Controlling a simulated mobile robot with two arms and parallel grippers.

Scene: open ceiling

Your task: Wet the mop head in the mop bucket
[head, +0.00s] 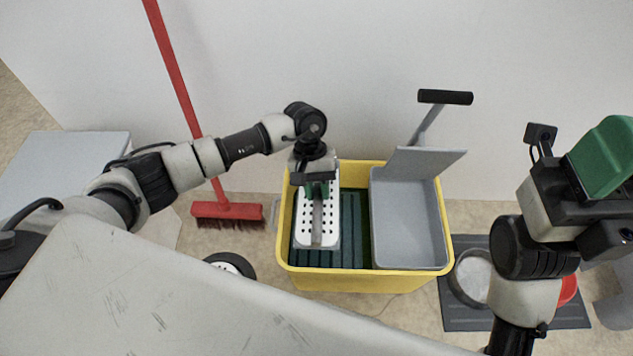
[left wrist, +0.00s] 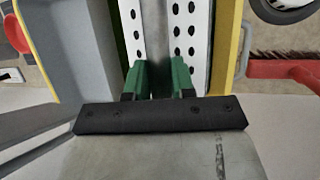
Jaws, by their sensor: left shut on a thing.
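The yellow mop bucket (head: 365,281) stands on the floor against the wall, with a dark green, ribbed-looking interior on its left side. The mop head (head: 305,232) is a white perforated plate with a grey rib along its middle. It is over or inside the bucket's left side; I cannot tell how deep it sits or whether it touches water. My left gripper (head: 317,188) is shut on the mop head's grey rib. In the left wrist view, the green fingers (left wrist: 160,78) pinch the rib of the mop head (left wrist: 189,25). My right gripper (head: 603,160) is raised at the far right; its fingertips do not show clearly.
A grey wringer basket (head: 408,225) with a black-handled lever (head: 445,97) fills the bucket's right side. A red broom (head: 228,211) leans on the wall at left. A dark mat (head: 463,313) with a metal bowl (head: 470,278) lies right. A pale scratched surface (head: 180,300) covers the front.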

